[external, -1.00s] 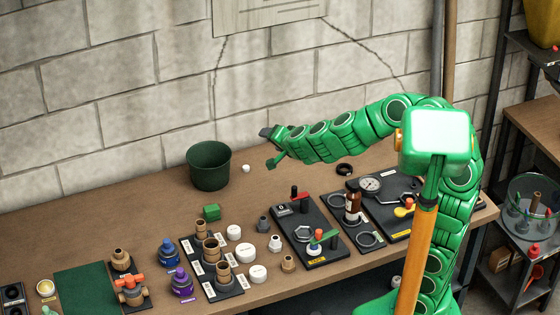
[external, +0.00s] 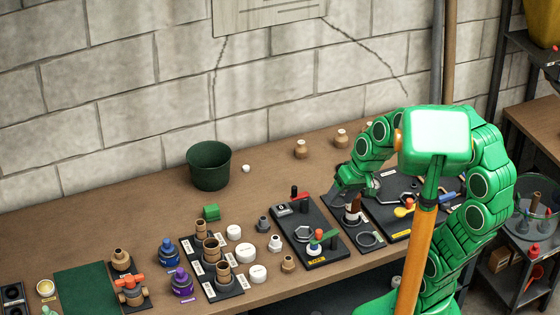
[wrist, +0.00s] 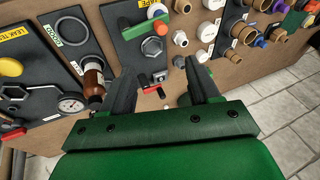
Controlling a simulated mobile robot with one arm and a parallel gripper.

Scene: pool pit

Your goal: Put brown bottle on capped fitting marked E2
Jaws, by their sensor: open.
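The brown bottle (external: 354,207) stands upright in a ring on a black panel in the external view. In the wrist view it (wrist: 93,77) lies left of the left finger, outside the jaws. My gripper (external: 347,194) is low beside the bottle, its tips partly hard to make out. In the wrist view my gripper (wrist: 160,84) is open, with nothing held between the fingers. Brown fittings (external: 212,248) stand on small labelled black plates left of centre. The E2 marking is too small to read, so I cannot tell which fitting it is.
A valve panel (external: 318,252) with red and green handles stands left of the bottle. A pressure gauge (wrist: 71,105) is close to the bottle. White caps (external: 257,273) lie near the fittings. A green bucket (external: 209,166) stands behind; the bench behind the valve panel is largely clear.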

